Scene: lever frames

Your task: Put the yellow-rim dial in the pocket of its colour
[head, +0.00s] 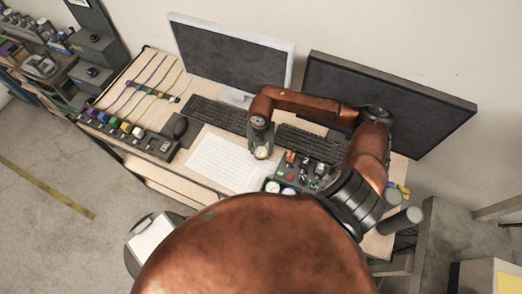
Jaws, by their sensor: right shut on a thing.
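My right gripper (261,148) reaches down over the right part of the desk, near the right edge of the white sheet. It is shut on a small round dial (262,153) with a pale face and a yellowish rim. I cannot tell how far the dial is above the desk. Two more white-faced dials, one at the left (272,187) and one beside it (288,189), sit in a dark holder just below and right of my gripper. The pocket colours are too small to tell, and my own body partly hides the holder. My left gripper is not in view.
A dark control panel (297,178) with coloured buttons and knobs stands right of the gripper. Two keyboards (217,113) (310,142) and two monitors (232,55) (385,105) stand behind. A printed white sheet (222,163) lies left.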

